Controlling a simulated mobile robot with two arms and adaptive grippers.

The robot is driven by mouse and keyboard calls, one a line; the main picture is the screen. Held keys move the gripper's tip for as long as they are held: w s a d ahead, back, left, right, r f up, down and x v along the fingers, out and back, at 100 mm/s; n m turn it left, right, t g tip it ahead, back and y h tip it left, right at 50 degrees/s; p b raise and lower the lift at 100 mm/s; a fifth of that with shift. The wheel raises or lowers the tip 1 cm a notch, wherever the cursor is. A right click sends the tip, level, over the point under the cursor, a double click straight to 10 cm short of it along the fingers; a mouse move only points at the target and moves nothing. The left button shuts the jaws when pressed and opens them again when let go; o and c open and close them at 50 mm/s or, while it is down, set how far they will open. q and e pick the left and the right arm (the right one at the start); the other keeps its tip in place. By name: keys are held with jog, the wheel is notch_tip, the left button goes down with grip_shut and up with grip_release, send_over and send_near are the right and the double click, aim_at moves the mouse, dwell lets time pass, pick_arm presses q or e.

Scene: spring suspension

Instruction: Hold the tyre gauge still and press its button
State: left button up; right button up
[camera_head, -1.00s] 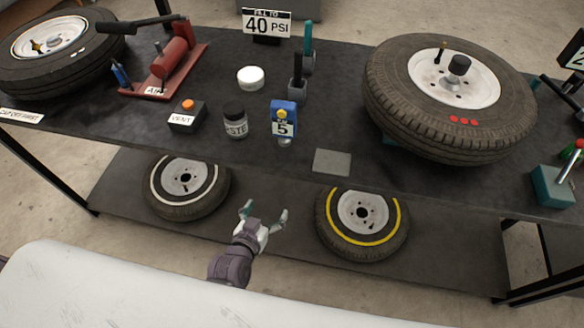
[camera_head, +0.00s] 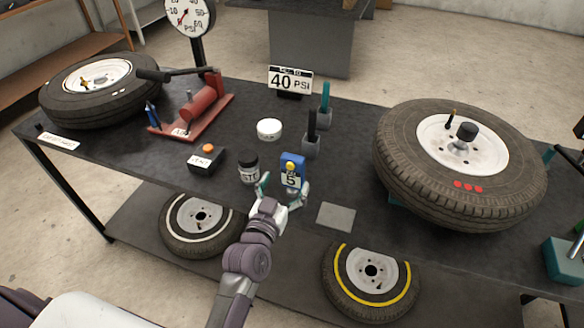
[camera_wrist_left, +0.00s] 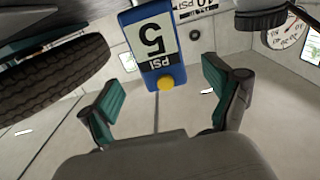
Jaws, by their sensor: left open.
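My right gripper is not in view.
A dark jar (camera_head: 249,170) stands close left of the gauge, with an orange-button box (camera_head: 207,159) farther left. A grey square plate (camera_head: 336,216) lies to the right. A large tyre (camera_head: 455,200) fills the right side. A 40 PSI sign (camera_head: 290,80) stands behind.

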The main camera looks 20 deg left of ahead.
aim_at(291, 172)
pick_arm(q)
jog(key=shift+w+d, duration=0.1)
jog(key=shift+w, duration=2.6)
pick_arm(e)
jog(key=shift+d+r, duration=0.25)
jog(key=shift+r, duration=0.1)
pick_arm(q)
jog(key=c, duration=1.5)
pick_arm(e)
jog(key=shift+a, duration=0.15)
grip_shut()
